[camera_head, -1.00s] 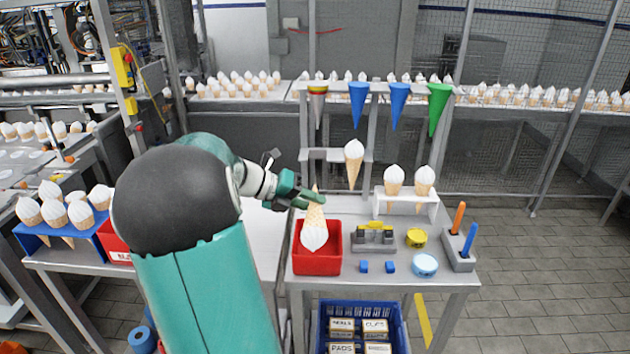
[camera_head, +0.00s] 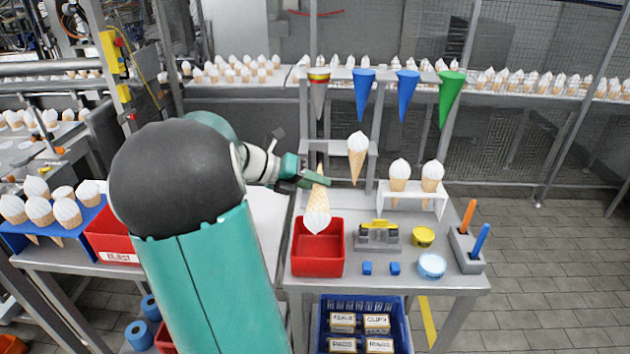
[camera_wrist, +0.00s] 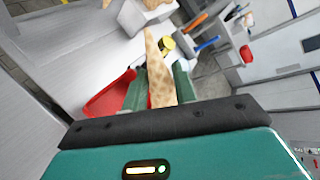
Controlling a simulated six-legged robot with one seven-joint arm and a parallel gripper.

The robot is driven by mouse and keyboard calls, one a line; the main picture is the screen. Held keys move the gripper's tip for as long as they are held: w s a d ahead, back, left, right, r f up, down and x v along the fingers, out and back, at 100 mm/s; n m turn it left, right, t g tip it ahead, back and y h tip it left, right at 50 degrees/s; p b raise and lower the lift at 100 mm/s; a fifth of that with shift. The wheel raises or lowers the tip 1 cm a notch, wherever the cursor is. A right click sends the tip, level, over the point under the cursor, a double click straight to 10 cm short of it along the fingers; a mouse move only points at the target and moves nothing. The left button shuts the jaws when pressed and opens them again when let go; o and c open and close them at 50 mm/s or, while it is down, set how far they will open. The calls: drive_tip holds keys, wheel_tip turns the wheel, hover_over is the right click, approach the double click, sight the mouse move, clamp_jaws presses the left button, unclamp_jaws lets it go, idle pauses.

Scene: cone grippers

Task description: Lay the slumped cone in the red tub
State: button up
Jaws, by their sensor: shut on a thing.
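My gripper (camera_head: 316,181) is shut on an ice-cream cone (camera_head: 318,204), which hangs with its white top down and its wafer point up. The cone is over the back part of the red tub (camera_head: 318,268) on the table; whether it touches the tub is hard to tell. In the wrist view the wafer (camera_wrist: 160,75) lies between the green fingers (camera_wrist: 160,92), and the red tub (camera_wrist: 108,98) shows behind the left finger. The cone's white top is hidden there.
A grey tool block (camera_head: 378,238), a yellow tin (camera_head: 423,237) and a light-blue tin (camera_head: 432,265) stand right of the tub. A white rack (camera_head: 412,203) holds two upright cones behind. Another cone (camera_head: 357,155) stands in the grey stand, below hanging coloured cones.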

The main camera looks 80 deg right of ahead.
drive_tip(key=shift+s+d+f, duration=0.1)
drive_tip(key=shift+s+d, duration=0.1)
drive_tip(key=shift+d, duration=0.05)
drive_tip(key=shift+w+d+f, duration=0.1)
drive_tip(key=shift+w+d, duration=0.1)
drive_tip(key=shift+d, duration=0.05)
drive_tip(key=shift+w+a, duration=0.1)
drive_tip(key=shift+a, duration=0.2)
drive_tip(key=shift+f, duration=0.25)
wheel_tip(320, 180, down, 9)
drive_tip(key=shift+d+f, duration=0.1)
drive_tip(key=o, duration=0.8)
drive_tip(key=shift+o, duration=0.5)
drive_tip(key=shift+f, duration=0.15)
